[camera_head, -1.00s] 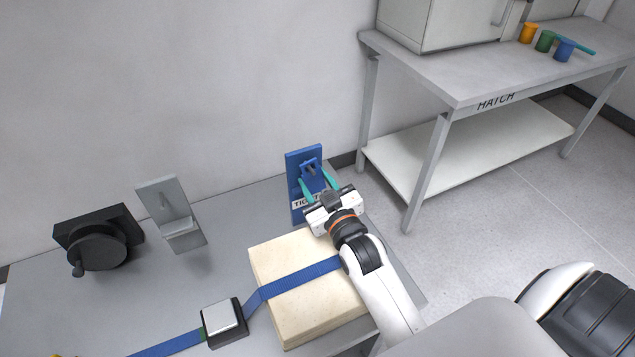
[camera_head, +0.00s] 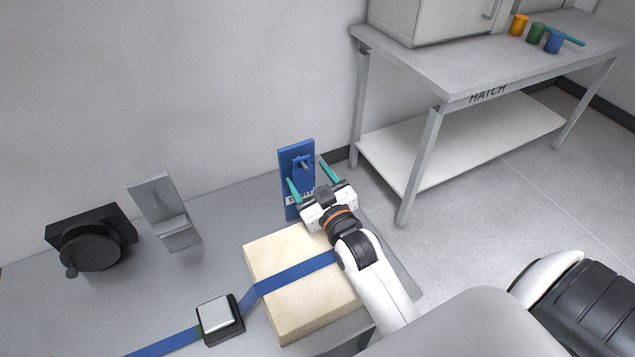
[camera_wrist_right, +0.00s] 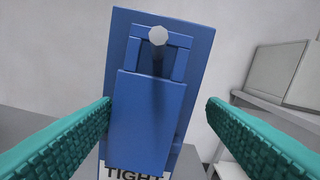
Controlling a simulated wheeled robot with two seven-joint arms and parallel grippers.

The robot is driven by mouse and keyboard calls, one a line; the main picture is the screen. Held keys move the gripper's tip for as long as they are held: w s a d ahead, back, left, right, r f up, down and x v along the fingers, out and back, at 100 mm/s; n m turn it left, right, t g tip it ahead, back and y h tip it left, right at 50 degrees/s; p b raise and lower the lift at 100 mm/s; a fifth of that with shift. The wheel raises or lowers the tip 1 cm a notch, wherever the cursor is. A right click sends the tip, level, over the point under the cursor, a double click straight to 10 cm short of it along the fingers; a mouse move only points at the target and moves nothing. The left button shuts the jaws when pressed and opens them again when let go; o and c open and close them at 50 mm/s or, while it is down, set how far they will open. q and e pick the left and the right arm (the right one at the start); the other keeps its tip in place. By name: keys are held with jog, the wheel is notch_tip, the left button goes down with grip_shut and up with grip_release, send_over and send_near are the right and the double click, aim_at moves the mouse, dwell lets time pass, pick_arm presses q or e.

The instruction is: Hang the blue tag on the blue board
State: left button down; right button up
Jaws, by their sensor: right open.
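The blue board (camera_head: 297,148) stands upright near the wall at the table's far right corner, with a "TIGHT" label low on it. The blue tag (camera_wrist_right: 140,120) is in front of the board, its open upper frame around the pale peg (camera_wrist_right: 158,36). The tag also shows small in the head view (camera_head: 301,176). It looks hung on the peg, its body below it. My right gripper (camera_head: 306,170) is open at the board. In the right wrist view its teal fingers (camera_wrist_right: 159,101) are spread on both sides of the tag, apart from it. My left gripper is out of view.
A pale block (camera_head: 285,245) with a blue strap (camera_head: 295,274) lies below my right arm. A grey bracket (camera_head: 160,205) and a black crank unit (camera_head: 90,245) stand to the left. A hatch table (camera_head: 450,70) with coloured cups is at the right.

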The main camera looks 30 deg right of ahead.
jog(key=s, duration=0.6)
jog(key=s+b, duration=0.1)
jog(key=s, duration=0.3)
jog(key=shift+s+a+f, duration=0.1)
jog(key=shift+a, duration=0.2)
jog(key=shift+s, duration=0.8)
